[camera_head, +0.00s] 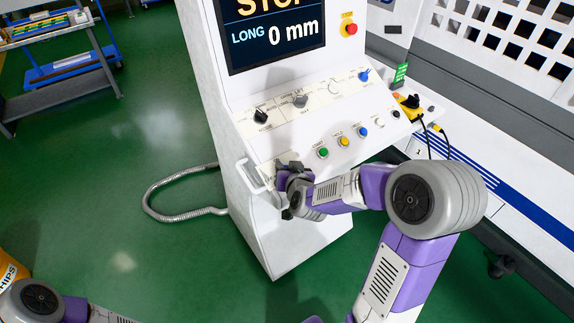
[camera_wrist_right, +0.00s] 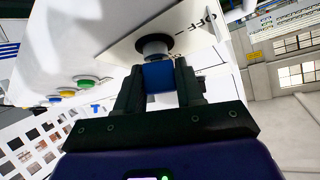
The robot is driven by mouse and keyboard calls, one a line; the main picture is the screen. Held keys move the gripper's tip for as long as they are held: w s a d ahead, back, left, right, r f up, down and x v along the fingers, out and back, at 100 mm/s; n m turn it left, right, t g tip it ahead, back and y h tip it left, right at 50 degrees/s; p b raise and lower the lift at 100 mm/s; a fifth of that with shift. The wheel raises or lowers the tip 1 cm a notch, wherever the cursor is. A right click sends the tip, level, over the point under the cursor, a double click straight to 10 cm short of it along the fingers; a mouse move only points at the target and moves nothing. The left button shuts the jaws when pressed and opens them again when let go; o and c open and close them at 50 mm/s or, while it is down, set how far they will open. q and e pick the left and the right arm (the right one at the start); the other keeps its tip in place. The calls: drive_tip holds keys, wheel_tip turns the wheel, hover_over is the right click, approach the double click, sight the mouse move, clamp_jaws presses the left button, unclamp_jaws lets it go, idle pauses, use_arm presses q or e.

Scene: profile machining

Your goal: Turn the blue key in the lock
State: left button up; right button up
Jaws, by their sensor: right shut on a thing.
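The blue key (camera_wrist_right: 158,79) shows in the right wrist view, between the two dark fingers of my right gripper (camera_wrist_right: 159,70). The gripper is shut on it.
The white console (camera_head: 262,226) carries a "STOP / LONG 0 mm" screen (camera_head: 273,30), several knobs, and green (camera_head: 323,152), yellow (camera_head: 344,141) and blue (camera_head: 361,131) buttons near my right wrist. A white handle (camera_head: 255,177) sits just left of the gripper. A grey hose (camera_head: 160,190) lies at the left.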

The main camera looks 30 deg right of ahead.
drive_tip(key=shift+r+m+g+h+p, duration=0.15)
drive_tip(key=shift+m+g+h+p, duration=0.3)
drive_tip(key=shift+m+p, duration=0.35)
drive_tip(key=shift+m+g+h+p, duration=0.25)
drive_tip(key=shift+m+h+p, duration=0.4)
drive_tip(key=shift+m, duration=0.35)
